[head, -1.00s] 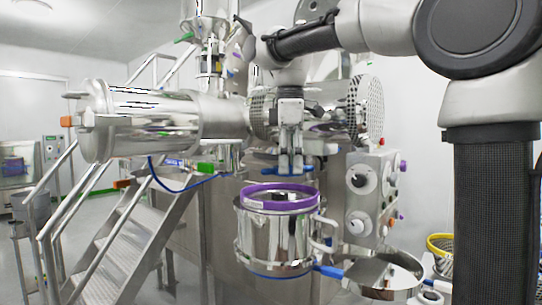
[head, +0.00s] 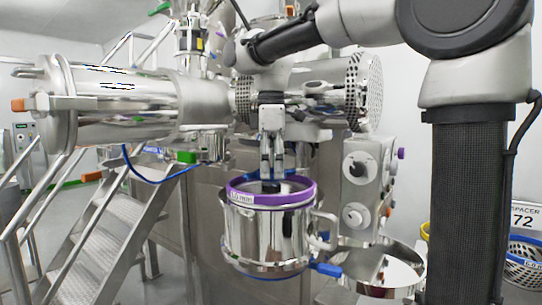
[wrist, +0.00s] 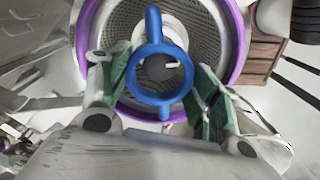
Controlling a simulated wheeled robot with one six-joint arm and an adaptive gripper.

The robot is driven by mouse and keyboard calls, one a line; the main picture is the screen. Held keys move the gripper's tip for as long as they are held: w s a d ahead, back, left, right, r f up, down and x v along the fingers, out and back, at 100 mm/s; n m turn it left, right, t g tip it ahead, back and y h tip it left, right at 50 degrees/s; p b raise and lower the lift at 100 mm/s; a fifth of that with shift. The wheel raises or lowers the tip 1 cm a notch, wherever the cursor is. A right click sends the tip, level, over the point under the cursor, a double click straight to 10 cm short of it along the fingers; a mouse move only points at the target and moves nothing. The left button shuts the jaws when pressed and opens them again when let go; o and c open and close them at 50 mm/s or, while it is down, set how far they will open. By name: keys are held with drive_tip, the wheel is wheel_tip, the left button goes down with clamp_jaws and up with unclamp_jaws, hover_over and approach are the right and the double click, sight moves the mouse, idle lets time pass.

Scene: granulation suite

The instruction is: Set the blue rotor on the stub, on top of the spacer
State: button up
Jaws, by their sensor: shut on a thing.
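My gripper (head: 271,178) is shut on the blue rotor (wrist: 134,72), a ring with arms pointing up and down in the wrist view. The green pads of my gripper (wrist: 163,88) sit either side of the ring. The rotor is over the steel housing (head: 266,235) with the purple rim (head: 240,197); in the head view it is mostly hidden by my fingers and the rim. A dark stub (wrist: 162,69) shows through the ring, roughly centred. I cannot clearly make out the spacer or tell whether the rotor touches the stub.
A control box with knobs (head: 366,180) stands close right of the housing. A steel chute (head: 390,275) is below it. A large steel cylinder (head: 130,105) and stairs (head: 105,240) are left.

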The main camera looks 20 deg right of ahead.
sight(272, 184)
drive_tip(key=shift+f, duration=3.3)
drive_tip(key=shift+d, duration=0.1)
drive_tip(key=o, duration=1.3)
drive_tip(key=shift+o, duration=0.2)
wheel_tip(272, 184, up, 12)
drive_tip(key=shift+r, duration=0.1)
drive_tip(key=shift+s, duration=0.1)
